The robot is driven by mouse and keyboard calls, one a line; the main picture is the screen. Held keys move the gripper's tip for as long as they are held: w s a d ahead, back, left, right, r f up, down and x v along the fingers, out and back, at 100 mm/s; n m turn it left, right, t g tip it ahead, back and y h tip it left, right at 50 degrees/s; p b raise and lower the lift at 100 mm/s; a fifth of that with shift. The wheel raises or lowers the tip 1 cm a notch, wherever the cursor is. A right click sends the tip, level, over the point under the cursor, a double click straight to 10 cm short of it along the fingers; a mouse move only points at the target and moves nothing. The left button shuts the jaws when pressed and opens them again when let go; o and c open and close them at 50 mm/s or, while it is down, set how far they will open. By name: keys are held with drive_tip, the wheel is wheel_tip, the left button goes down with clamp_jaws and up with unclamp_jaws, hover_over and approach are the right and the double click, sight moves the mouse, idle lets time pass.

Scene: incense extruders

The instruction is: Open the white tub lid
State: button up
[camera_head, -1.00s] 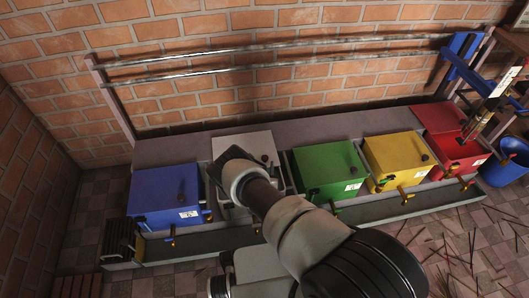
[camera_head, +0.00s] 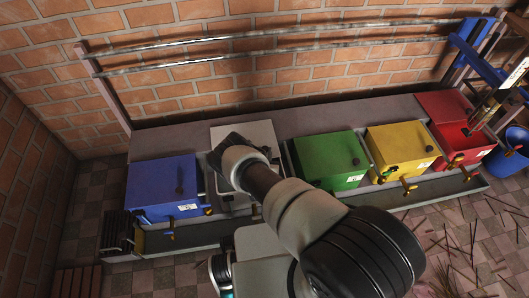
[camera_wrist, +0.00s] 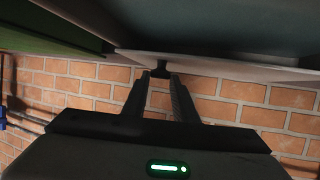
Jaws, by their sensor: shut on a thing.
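The white tub (camera_head: 262,136) stands between the blue and green tubs, and my arm covers much of its top and front. My gripper (camera_wrist: 160,77) is shut on the small dark lid knob (camera_wrist: 161,66) in the wrist view. A pale lid edge (camera_wrist: 215,71) runs beside the knob there. In the head view my gripper (camera_head: 224,152) is over the white tub's top, and its fingers and the knob are hidden. I cannot tell whether the lid is raised.
The blue tub (camera_head: 160,182) is close on the left, and the green tub (camera_head: 325,157) is close on the right. Yellow (camera_head: 397,145) and red (camera_head: 440,106) tubs stand farther right. Metal rails (camera_head: 290,37) run along the brick wall behind. Sticks (camera_head: 462,240) lie on the floor at right.

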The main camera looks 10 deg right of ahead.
sight(263, 144)
drive_tip(key=shift+w, duration=2.3)
clamp_jaws()
drive_tip(key=o, duration=1)
unclamp_jaws()
drive_tip(key=shift+s, duration=0.1)
